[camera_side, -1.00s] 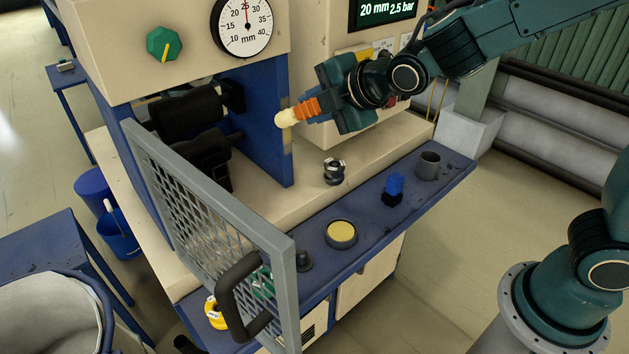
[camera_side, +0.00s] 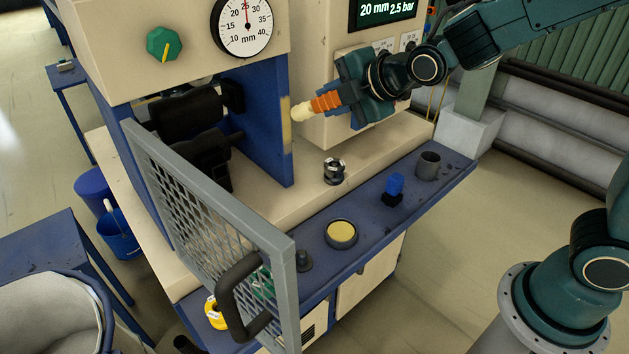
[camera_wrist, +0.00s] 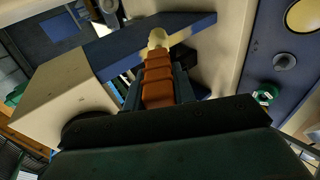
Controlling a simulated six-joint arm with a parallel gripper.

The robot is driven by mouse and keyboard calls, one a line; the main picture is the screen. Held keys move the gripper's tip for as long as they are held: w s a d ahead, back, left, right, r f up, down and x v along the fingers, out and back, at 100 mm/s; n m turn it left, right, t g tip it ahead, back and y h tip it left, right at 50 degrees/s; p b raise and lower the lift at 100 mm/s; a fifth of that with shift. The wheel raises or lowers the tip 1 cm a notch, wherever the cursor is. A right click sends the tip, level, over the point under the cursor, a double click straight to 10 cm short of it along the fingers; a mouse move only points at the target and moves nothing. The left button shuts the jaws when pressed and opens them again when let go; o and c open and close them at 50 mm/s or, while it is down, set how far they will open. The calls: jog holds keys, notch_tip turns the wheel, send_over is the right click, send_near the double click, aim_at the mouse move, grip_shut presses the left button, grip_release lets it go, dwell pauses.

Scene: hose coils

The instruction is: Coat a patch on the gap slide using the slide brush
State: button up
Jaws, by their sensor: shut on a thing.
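The slide brush (camera_side: 324,102) has an orange ribbed handle and a pale cream bristle head. My gripper (camera_side: 345,98) is shut on its handle and holds it nearly level, bristles pointing left. The gap slide seems to be the blue upright (camera_side: 272,135) of the machine; its front edge carries a pale yellowish strip. In the side view the bristles are just right of that edge, with a small gap. In the wrist view the brush (camera_wrist: 158,75) points away from me, its head overlapping the blue upright (camera_wrist: 125,42); contact cannot be judged there.
A round tin with yellow contents (camera_side: 341,233), a blue-topped black block (camera_side: 394,188) and a grey cup (camera_side: 428,165) stand on the blue shelf. A black-and-silver part (camera_side: 334,171) sits on the cream ledge. A mesh guard (camera_side: 215,215) stands at the left front, before black rollers (camera_side: 190,115).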

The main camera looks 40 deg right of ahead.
jog(key=shift+r, duration=0.85)
jog(key=shift+w, duration=0.1)
jog(key=shift+a, duration=2)
jog(key=s, duration=0.6)
